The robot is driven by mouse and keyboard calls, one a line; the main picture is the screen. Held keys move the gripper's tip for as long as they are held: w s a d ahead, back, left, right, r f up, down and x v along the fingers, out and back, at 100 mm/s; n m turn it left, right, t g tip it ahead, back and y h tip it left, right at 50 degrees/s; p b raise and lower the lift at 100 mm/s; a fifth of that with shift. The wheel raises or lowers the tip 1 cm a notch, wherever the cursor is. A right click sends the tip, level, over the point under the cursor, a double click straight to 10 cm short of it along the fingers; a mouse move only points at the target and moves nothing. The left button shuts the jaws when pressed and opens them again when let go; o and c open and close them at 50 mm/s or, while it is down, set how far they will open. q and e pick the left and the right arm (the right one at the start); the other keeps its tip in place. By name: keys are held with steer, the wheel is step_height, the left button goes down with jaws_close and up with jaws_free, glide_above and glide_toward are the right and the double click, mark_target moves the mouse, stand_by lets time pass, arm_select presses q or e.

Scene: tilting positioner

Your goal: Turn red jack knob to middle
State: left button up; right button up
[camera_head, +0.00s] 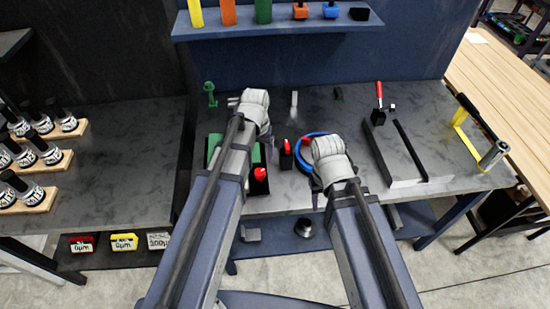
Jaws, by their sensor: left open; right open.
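Several red-topped parts stand on the grey bench (440,135), and I cannot tell for sure which is the jack knob. One red knob (260,174) sits on a black block beside my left forearm. A second red-tipped black post (286,155) stands between my two arms. A blue ring (303,160) with a red part lies by my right wrist, which partly covers it. My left gripper (234,102) is open, at the back of the bench, apart from the red knobs. My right gripper (318,158) is open and mostly hidden under its pale wrist, near the blue ring.
A green-topped fixture (213,146) is partly hidden behind my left arm. A grey angled frame (388,160) and a red-handled clamp (379,97) stand to the right. A blue shelf (280,27) with coloured blocks hangs at the back. Wooden racks (65,130) are at left.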

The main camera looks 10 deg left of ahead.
mark_target(260, 172)
arm_select(q)
steer(key=shift+s, duration=0.25)
steer(key=shift+f, duration=0.1)
steer(key=shift+w+f+b, duration=0.15)
steer(key=shift+f+b, duration=0.55)
steer(key=shift+b, duration=0.15)
step_height(260, 172, down, 6)
steer(key=b, duration=0.6)
steer(key=shift+c, duration=0.3)
jaws_close()
